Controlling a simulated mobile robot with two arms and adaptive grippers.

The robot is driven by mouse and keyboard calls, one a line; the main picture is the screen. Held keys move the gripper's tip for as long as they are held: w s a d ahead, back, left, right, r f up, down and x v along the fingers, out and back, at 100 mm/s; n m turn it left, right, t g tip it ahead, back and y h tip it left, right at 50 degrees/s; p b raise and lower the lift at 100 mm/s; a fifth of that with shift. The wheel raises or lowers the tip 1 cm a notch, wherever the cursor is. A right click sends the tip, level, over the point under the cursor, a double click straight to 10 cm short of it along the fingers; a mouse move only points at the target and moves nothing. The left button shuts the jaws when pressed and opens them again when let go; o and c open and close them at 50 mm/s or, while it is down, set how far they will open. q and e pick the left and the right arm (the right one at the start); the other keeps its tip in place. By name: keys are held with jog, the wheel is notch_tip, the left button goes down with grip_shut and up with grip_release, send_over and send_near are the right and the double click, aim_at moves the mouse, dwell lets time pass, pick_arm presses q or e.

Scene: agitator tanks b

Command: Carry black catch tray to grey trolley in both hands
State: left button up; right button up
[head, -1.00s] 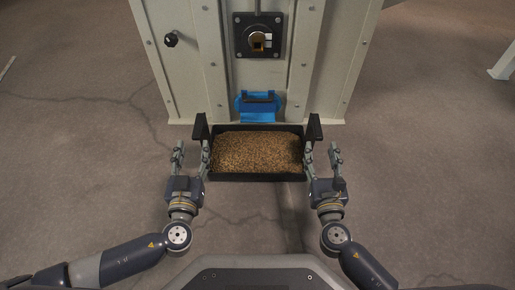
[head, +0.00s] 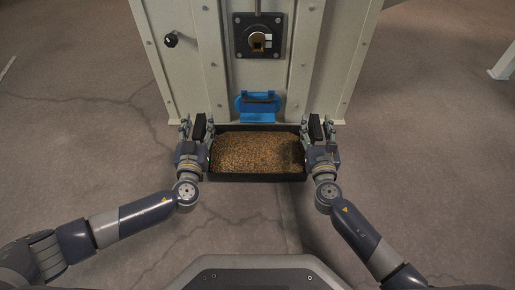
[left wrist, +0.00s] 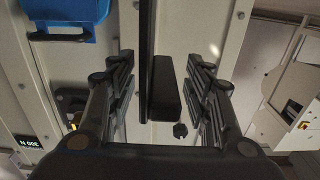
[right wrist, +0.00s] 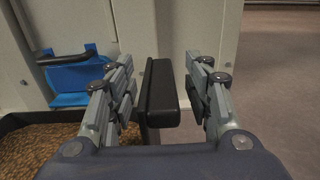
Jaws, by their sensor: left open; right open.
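The black catch tray (head: 257,178) is filled with brown grain-like material and sits at the foot of the beige machine, with an upright black handle at each side. My left gripper (head: 197,127) is open with its fingers on either side of the tray's left handle, which also shows between the fingers in the left wrist view (left wrist: 165,88). My right gripper (head: 318,130) is open around the right handle, which shows between its fingers in the right wrist view (right wrist: 160,95). Gaps show beside both handles. The grey trolley cannot be made out.
The beige machine (head: 215,70) stands right behind the tray, with a blue chute flap (head: 257,108) above it and a square black panel (head: 258,35) higher up. A pale leg (head: 503,65) stands at the far right.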

pick_arm(q)
grip_shut()
pick_arm(e)
grip_shut()
pick_arm(q)
jog(key=shift+r, duration=0.15)
pick_arm(e)
jog(key=shift+r, duration=0.15)
jog(key=shift+r, duration=0.1)
